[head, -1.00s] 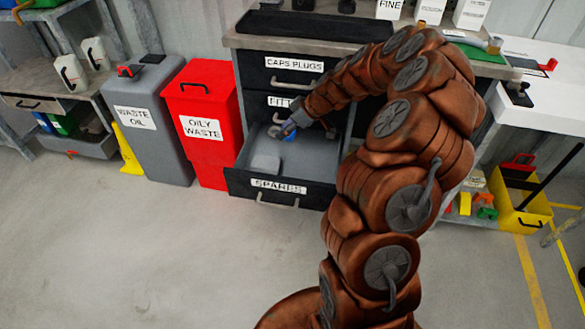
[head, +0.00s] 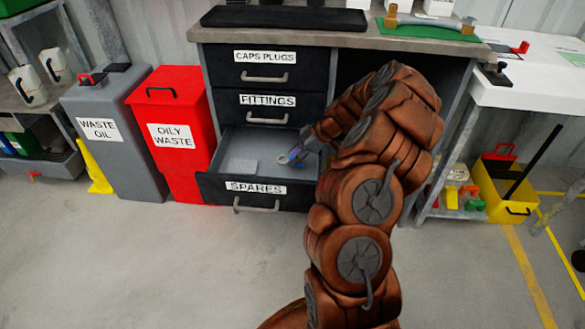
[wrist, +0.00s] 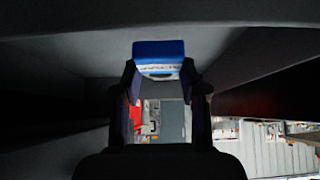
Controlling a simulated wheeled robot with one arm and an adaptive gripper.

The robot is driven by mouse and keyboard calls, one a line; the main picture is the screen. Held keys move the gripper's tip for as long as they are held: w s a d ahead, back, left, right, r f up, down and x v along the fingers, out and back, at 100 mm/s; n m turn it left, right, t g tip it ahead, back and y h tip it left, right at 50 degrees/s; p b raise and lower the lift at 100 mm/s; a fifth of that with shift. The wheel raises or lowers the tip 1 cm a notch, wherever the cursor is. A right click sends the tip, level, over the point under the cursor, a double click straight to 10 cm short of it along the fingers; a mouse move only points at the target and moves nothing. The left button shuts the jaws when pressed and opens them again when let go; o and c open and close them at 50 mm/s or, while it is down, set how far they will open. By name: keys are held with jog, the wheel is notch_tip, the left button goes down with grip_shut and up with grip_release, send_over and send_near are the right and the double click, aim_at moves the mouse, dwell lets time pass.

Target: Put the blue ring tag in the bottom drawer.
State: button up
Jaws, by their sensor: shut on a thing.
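The bottom drawer, labelled SPARES (head: 215,187), is pulled open under the bench. My gripper (head: 293,168) is over or inside its right part; the exact height is hard to tell. In the wrist view my gripper (wrist: 159,80) is shut on the blue ring tag (wrist: 158,52), a blue block with a pale lettered band, held at the fingertips. In the head view only a small blue patch of the tag (head: 288,176) shows by the fingers.
A flat pale grey item (head: 242,166) lies in the drawer's left part. The CAPS PLUGS drawer (head: 240,72) and FITTINGS drawer (head: 232,104) above are shut. The red OILY WASTE bin (head: 172,100) stands close on the left. The floor in front is clear.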

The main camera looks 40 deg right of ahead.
aim_at(295, 173)
jog(key=shift+f+b, duration=0.45)
jog(key=shift+f, duration=1.85)
jog(key=shift+f, duration=0.15)
jog(key=o, duration=1.2)
jog(key=shift+c, duration=0.2)
